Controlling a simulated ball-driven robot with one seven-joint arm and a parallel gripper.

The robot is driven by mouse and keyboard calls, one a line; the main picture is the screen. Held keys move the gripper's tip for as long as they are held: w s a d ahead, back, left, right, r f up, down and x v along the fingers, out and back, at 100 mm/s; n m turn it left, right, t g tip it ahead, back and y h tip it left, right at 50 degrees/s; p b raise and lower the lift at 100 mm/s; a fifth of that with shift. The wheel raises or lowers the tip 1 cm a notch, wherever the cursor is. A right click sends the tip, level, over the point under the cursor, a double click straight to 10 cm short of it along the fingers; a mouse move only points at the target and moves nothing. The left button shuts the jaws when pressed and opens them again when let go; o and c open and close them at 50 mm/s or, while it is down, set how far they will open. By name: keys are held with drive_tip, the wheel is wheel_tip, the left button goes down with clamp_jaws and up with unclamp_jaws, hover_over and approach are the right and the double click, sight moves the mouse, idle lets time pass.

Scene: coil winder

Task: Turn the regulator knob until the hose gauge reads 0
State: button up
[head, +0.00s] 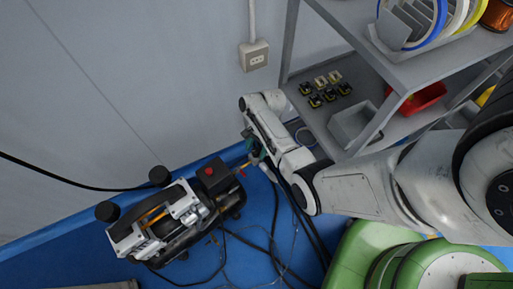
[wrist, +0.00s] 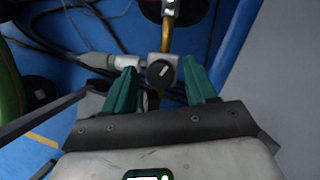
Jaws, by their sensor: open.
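The regulator knob (wrist: 159,73) is a dark round knob with a light pointer mark on its face, in the upper middle of the wrist view. It sits on a grey metal regulator body with a brass pipe (wrist: 166,38) above it and a fitting to its left. My gripper (wrist: 160,80) has green fingers, open, one on each side of the knob with gaps visible. In the head view my gripper (head: 250,146) is beside the compressor (head: 165,220), and the knob is hidden or too small there. I cannot make out a hose gauge or its reading in either view.
The compressor has a red button (head: 209,171) on top and stands on blue floor. Dark hoses (head: 290,215) and cables lie on the floor to its right. A grey shelf (head: 375,140) with small parts and a red bin (head: 425,97) stands right of my gripper. A grey wall is behind.

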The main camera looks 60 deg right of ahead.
drive_tip(key=c, duration=1)
drive_tip(key=shift+c, duration=0.2)
drive_tip(key=n+g, duration=0.2)
drive_tip(key=n, duration=0.3)
drive_tip(key=shift+w, duration=0.15)
drive_tip(key=n, duration=0.2)
drive_tip(key=n+g+h, duration=0.1)
drive_tip(key=n, duration=0.2)
drive_tip(key=shift+w+a+g+p, duration=0.1)
drive_tip(key=shift+g+p, duration=0.2)
drive_tip(key=shift+p, duration=0.1)
drive_tip(key=n+h, duration=0.1)
drive_tip(key=n, duration=0.2)
drive_tip(key=n+g+h+p, duration=0.1)
drive_tip(key=n, duration=0.1)
drive_tip(key=shift+w+a+n, duration=0.1)
drive_tip(key=shift+n, duration=0.3)
drive_tip(key=n+h+p, duration=0.1)
drive_tip(key=n+h, duration=0.1)
drive_tip(key=n, duration=0.2)
drive_tip(key=shift+a+n, duration=0.15)
drive_tip(key=shift+n, duration=0.25)
